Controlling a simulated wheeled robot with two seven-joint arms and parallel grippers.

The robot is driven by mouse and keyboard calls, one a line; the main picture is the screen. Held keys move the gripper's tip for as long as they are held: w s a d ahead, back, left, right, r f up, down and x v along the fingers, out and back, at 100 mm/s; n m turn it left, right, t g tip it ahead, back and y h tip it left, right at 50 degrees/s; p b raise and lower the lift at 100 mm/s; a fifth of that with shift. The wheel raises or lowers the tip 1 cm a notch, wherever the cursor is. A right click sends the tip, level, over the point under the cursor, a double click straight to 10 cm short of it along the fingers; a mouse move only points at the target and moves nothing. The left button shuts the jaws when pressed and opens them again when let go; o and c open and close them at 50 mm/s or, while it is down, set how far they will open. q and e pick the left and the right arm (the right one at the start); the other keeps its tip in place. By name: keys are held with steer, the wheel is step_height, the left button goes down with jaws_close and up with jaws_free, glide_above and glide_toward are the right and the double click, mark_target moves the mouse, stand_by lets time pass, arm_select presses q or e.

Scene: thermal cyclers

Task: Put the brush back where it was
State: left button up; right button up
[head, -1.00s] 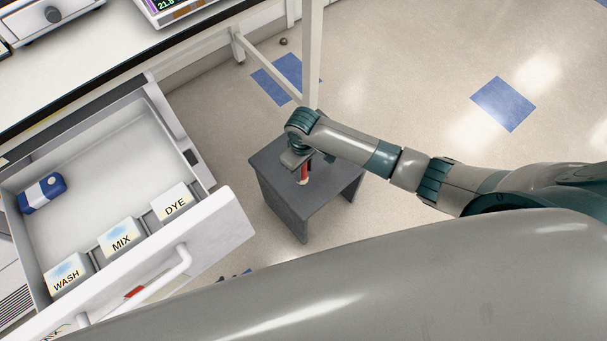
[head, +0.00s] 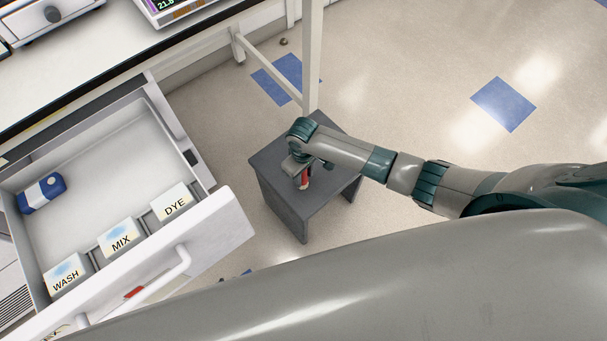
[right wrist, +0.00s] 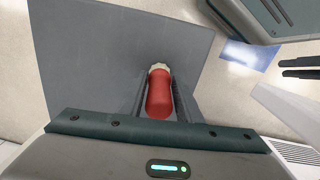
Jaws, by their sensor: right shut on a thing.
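The brush has a red handle and a pale end. It shows in the head view (head: 304,179) and in the right wrist view (right wrist: 159,95), over the top of a small dark grey table (head: 325,193). My right gripper (head: 302,174) is shut on the red handle, with one finger on each side in the right wrist view (right wrist: 159,100). I cannot tell whether the brush touches the table top.
A white bench leg (head: 311,60) stands behind the grey table. Floor at the right is clear.

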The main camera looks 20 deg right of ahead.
steer(key=o, duration=1)
steer(key=shift+f, duration=0.1)
steer(key=shift+o, duration=0.2)
step_height(320, 180, up, 12)
steer(key=shift+r+p, duration=0.15)
steer(key=shift+p, duration=0.35)
